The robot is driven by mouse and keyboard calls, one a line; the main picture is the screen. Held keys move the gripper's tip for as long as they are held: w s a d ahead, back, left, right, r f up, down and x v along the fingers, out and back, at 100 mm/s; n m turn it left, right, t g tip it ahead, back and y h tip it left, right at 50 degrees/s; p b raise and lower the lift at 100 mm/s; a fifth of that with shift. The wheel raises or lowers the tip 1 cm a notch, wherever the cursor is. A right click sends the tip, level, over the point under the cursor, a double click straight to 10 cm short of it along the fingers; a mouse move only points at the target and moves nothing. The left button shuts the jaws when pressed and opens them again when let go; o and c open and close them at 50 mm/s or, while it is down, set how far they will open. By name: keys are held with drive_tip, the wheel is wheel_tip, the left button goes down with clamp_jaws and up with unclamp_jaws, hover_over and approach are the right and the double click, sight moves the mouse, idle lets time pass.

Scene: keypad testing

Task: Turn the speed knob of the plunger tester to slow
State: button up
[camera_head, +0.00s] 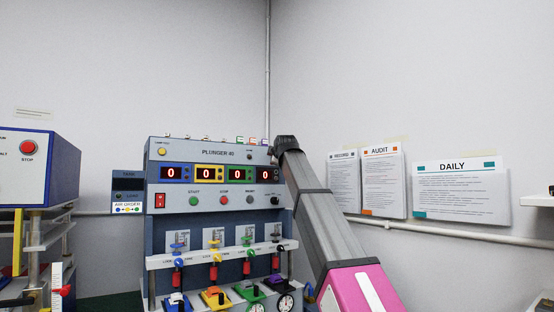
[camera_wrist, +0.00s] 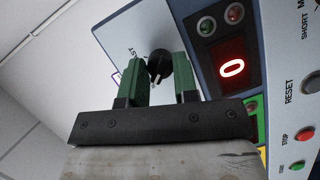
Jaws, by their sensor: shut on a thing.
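The plunger tester (camera_head: 222,205) is a grey-blue machine with a light panel of red-digit displays, each showing 0. Its black speed knob (camera_wrist: 158,65) shows in the wrist view, on the panel above the rightmost display. A partly covered label ending in "AST" is beside it. A pale pointer mark on the knob faces roughly down in that picture. My gripper (camera_wrist: 160,74), with green fingers, is shut on the knob, one finger on each side. In the head view my gripper (camera_head: 285,146) is at the panel's top right corner, where the knob is hidden.
Buttons and displays, with the reset button (camera_wrist: 312,82), lie close beside my gripper. Levers and coloured plungers stand on the tester's lower front. Another blue machine (camera_head: 40,165) is at left. Notices (camera_head: 460,190) hang on the right wall above a pipe.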

drive_tip(key=shift+f, duration=0.1)
idle(0.4)
drive_tip(key=o, duration=0.9)
drive_tip(key=v, duration=1.1)
